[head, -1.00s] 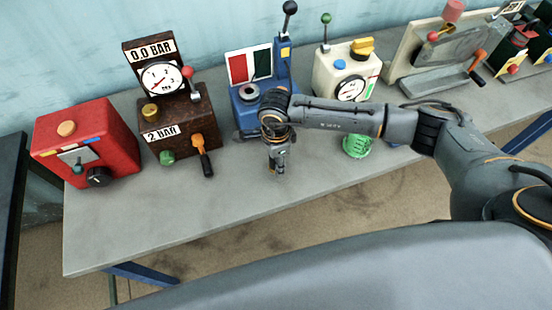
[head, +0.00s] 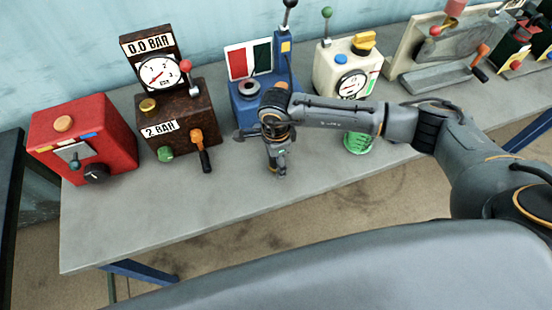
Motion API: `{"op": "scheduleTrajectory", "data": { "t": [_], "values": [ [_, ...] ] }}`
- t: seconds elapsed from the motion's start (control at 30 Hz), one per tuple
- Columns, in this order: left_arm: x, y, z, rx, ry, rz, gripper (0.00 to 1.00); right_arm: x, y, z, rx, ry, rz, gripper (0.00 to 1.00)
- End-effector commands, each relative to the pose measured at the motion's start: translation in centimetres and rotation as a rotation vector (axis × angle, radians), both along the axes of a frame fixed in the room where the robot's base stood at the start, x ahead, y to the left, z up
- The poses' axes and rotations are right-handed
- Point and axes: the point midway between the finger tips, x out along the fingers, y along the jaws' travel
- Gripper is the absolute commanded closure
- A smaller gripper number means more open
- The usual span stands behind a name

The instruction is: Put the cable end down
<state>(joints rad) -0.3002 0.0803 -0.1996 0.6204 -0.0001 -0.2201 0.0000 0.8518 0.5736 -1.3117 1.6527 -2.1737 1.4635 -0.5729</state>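My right gripper (head: 279,168) points down over the grey table (head: 215,203), in front of the blue machine (head: 245,112). Its fingers are small and partly hidden by its own wrist, so I cannot tell whether they are open or shut. No cable end can be made out in the head view. If one is in or under the gripper, it is hidden or too small to tell. My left gripper is not in view.
A red box (head: 112,140) and a brown gauge box (head: 190,118) stand on the left. A cream gauge machine (head: 330,72) and a green round item (head: 357,143) are on the right. The table's front strip is clear on the left.

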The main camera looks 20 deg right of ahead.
Motion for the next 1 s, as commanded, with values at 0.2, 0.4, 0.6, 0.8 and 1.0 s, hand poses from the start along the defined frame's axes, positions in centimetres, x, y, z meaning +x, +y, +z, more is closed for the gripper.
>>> {"op": "scheduleTrajectory", "data": {
  "t": [0.2, 0.4, 0.6, 0.8, 1.0],
  "values": [
    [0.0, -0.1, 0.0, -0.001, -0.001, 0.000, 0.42, 0.0, 0.0, 0.0, 0.000, 0.000, 0.000, 0.39],
    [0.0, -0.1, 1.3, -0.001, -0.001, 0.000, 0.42, 0.0, 0.0, 1.2, 0.000, 0.001, -0.001, 0.39],
    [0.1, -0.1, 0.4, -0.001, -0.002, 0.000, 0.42, 0.2, 0.0, 4.3, 0.001, -0.007, 0.002, 0.39],
    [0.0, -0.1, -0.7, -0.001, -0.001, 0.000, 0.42, 0.2, 0.0, 8.9, 0.001, -0.006, 0.001, 0.39],
    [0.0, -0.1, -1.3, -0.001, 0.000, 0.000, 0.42, 0.1, 0.0, 12.0, 0.000, -0.002, 0.000, 0.39]
  ]
}}
